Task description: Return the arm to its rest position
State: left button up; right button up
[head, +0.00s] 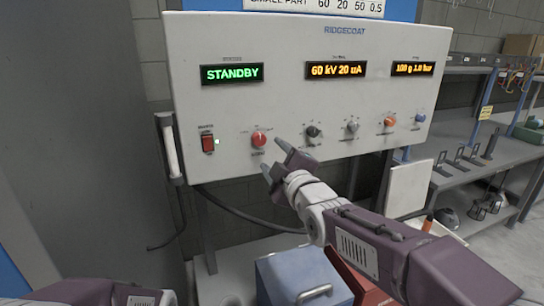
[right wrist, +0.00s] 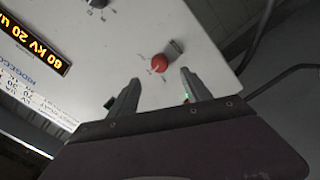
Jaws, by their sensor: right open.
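My right gripper (head: 276,160) is open and empty in front of the lower part of the white control panel (head: 290,95), just below and right of the red knob (head: 258,139). In the right wrist view the two fingers (right wrist: 160,80) are spread apart, and the red knob (right wrist: 160,62) shows beyond the gap between their tips. I cannot tell how far the tips are from the panel. My right arm (head: 375,245) reaches in from the lower right. Part of my left arm (head: 90,293) shows at the bottom left, and its gripper is out of view.
The panel display (head: 232,73) reads STANDBY. A red switch (head: 208,142) and several other knobs line the panel. Below are a blue box (head: 300,275) with a handle and a red box (head: 362,288). A grey shelf (head: 480,160) with parts stands right. A dark cable hangs under the panel.

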jog(key=w+d+r+m+h+p, duration=0.1)
jog(key=d+h+p, duration=0.1)
jog(key=d+p, duration=0.25)
jog(key=s+d+f+m+g+h+p, duration=0.1)
jog(key=s+d+f+m+g, duration=0.15)
jog(key=f, duration=0.35)
jog(key=s+d+f+m+g+h+p, duration=0.1)
jog(key=d+f+g, duration=0.1)
jog(key=d+f, duration=0.35)
jog(key=s+d+f+m+g, duration=0.1)
jog(key=s+f+m+g, duration=0.4)
jog(key=s+f, duration=0.4)
jog(key=s+d+f+m+g+h+p, duration=0.1)
jog(key=s+f+m+g, duration=0.5)
jog(key=s+f, duration=0.4)
jog(key=s, duration=0.4)
jog(key=shift+s+d+f, duration=0.15)
jog(key=shift+s+f, duration=0.05)
jog(key=shift+s, duration=0.2)
jog(key=shift+g, duration=0.25)
